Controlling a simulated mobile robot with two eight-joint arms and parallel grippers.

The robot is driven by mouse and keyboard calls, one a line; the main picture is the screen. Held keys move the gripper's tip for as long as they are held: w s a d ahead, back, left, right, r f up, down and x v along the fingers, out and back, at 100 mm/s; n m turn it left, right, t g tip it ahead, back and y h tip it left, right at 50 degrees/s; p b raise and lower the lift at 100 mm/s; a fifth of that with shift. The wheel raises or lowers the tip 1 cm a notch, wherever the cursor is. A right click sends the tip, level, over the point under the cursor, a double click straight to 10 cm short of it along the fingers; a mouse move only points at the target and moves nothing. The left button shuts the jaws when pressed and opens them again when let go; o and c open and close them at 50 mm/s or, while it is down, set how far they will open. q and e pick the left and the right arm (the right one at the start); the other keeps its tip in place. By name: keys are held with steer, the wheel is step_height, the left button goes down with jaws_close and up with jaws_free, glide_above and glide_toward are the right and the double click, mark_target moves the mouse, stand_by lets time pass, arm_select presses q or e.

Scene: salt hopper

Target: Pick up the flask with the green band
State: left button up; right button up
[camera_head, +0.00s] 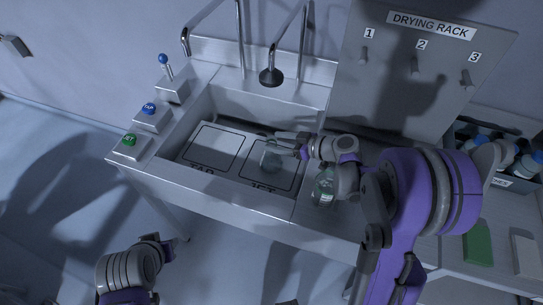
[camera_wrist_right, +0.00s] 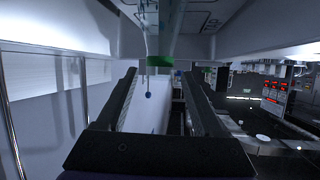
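A clear glass flask (camera_head: 270,158) stands on the JET panel (camera_head: 258,178) in the sink. My right gripper (camera_head: 288,143) is at its upper part. In the right wrist view a green band (camera_wrist_right: 160,62) on clear glass shows between and just beyond the open fingers (camera_wrist_right: 159,75); I see no clear contact. A second clear flask (camera_head: 323,190) stands on the counter right of the sink, partly behind my right arm; its band colour is unclear. My left gripper (camera_head: 162,246) is low at the left, away from the sink; its fingers are not clear.
Two faucets (camera_head: 270,75) overhang the sink. A drying rack (camera_head: 415,70) with numbered pegs stands behind. Left are a green button (camera_head: 129,139), a blue button (camera_head: 149,108) and a blue-knobbed lever (camera_head: 164,60). A bin with blue-capped bottles (camera_head: 479,141) is at the right.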

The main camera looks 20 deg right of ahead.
jaws_close()
steer(key=shift+r, duration=0.1)
stand_by(0.3)
